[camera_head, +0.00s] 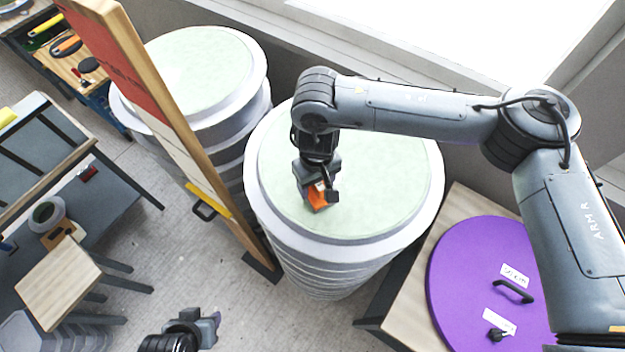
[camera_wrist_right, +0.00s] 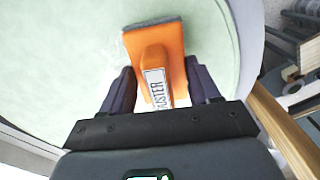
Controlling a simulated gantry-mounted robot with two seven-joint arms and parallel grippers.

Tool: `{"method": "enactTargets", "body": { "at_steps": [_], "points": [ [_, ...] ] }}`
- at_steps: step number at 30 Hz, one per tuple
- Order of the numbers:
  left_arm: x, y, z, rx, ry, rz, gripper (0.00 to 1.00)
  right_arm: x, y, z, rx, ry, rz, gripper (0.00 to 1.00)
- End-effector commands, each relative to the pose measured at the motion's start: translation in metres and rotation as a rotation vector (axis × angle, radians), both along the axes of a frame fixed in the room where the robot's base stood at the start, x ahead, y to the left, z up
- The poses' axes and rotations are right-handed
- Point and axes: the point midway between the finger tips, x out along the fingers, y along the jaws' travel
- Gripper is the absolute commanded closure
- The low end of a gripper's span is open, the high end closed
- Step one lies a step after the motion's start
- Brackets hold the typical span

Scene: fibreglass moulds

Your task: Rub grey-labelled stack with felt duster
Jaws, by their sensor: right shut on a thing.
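My right gripper (camera_head: 322,193) is shut on the orange felt duster (camera_head: 317,204), over the middle of the nearer round mould stack (camera_head: 385,185). This stack has a pale green top, a white rim and grey layered sides. In the right wrist view the duster (camera_wrist_right: 156,52) sits between both fingers, its "DUSTER" label facing the camera and its grey felt edge at the far end. The felt is at or just above the green top; I cannot tell if it touches. No grey label shows on either stack. My left gripper (camera_head: 207,326) is at the bottom edge, its jaw opening unclear.
A second green-topped stack (camera_head: 205,70) stands at the back left, behind a tall wood-framed board (camera_head: 150,90). A purple round lid (camera_head: 470,265) with a black handle lies on a wooden bench at right. A small wooden stool (camera_head: 58,283) and racks stand left.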

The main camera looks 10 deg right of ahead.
Motion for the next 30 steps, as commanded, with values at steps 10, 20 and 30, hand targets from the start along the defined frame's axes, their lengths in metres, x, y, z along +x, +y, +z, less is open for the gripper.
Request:
{"method": "enactTargets", "body": {
  "at_steps": [10,20,30],
  "points": [
    [0.000,0.001,0.000,0.003,0.000,-0.002,0.57,0.019,-0.021,0.001,-0.001,-0.001,-0.004,0.63],
    [0.000,0.003,0.000,0.014,0.000,-0.009,0.57,0.027,-0.030,0.002,0.000,-0.002,-0.002,0.63],
    [0.000,0.003,0.000,0.012,0.000,-0.008,0.57,0.044,-0.050,0.000,0.000,-0.002,-0.004,0.63]
  ]
}}
